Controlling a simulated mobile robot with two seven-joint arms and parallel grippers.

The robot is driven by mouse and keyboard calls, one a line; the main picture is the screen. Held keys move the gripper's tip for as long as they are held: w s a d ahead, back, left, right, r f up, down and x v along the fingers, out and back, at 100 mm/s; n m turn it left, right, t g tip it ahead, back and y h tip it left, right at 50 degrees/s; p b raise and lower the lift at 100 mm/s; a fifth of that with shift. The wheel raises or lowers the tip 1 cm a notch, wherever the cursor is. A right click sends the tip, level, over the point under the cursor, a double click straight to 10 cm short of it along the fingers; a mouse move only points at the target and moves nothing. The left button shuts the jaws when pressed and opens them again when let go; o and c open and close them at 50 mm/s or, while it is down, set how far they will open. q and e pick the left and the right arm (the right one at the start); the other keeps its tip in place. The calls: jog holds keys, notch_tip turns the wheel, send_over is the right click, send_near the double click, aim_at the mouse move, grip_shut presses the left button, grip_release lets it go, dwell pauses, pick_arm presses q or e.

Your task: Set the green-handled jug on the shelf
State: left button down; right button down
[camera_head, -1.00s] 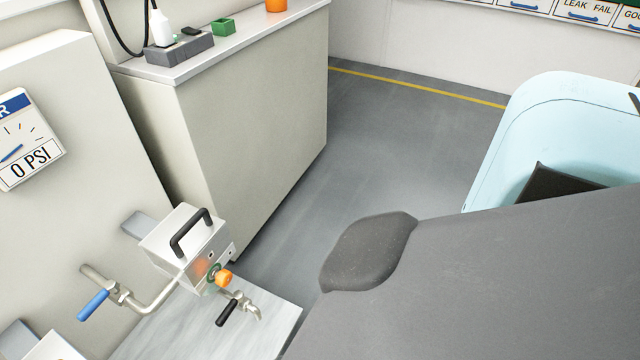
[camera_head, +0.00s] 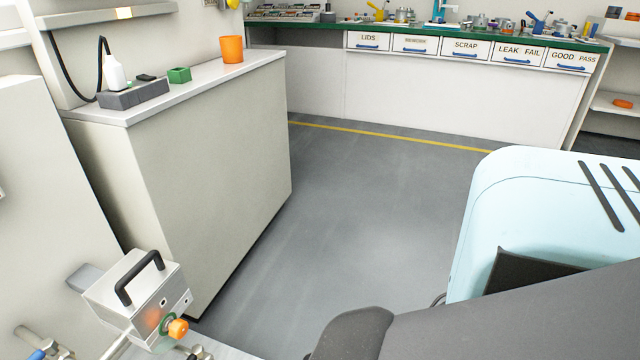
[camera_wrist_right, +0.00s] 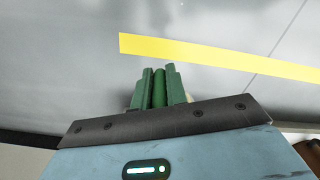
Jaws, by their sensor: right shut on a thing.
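In the right wrist view my right gripper (camera_wrist_right: 160,84) is shut on a green upright piece, which appears to be the handle of the green-handled jug (camera_wrist_right: 159,88). The rest of the jug is mostly hidden behind the fingers and gripper body; small pale bits show beside the fingers. A pale shelf (camera_head: 612,104) stands at the far right edge of the head view, with a small orange thing (camera_head: 622,104) on it. I cannot tell whether this is the task's shelf. My left gripper is in neither view.
A cabinet (camera_head: 205,165) on the left bears an orange cup (camera_head: 232,50), a green block (camera_head: 179,75) and a grey holder (camera_head: 133,93). A metal box with a black handle (camera_head: 140,300) is at lower left. A green-topped bench (camera_head: 400,34) has labelled drawers. The grey floor (camera_head: 370,195) between is clear.

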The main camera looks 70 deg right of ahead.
jog(key=shift+r, duration=0.1)
jog(key=shift+w+a+f+b, duration=0.1)
jog(key=shift+w+f+b, duration=0.05)
jog(key=shift+w, duration=0.35)
jog(key=shift+w+f+b, duration=0.15)
jog(key=shift+w, duration=0.3)
jog(key=shift+w+a+f+b, duration=0.15)
jog(key=shift+w+b, duration=0.35)
jog(key=shift+w, duration=0.95)
jog(key=shift+w+a+f+b, duration=0.15)
jog(key=shift+w+b, duration=0.35)
jog(key=shift+w, duration=0.9)
jog(key=w+b, duration=0.2)
jog(key=w, duration=0.5)
jog(key=shift+w+a+b, duration=0.2)
jog(key=shift+b, duration=0.2)
jog(key=shift+f, duration=0.1)
jog(key=shift+p, duration=0.35)
jog(key=shift+f, duration=0.45)
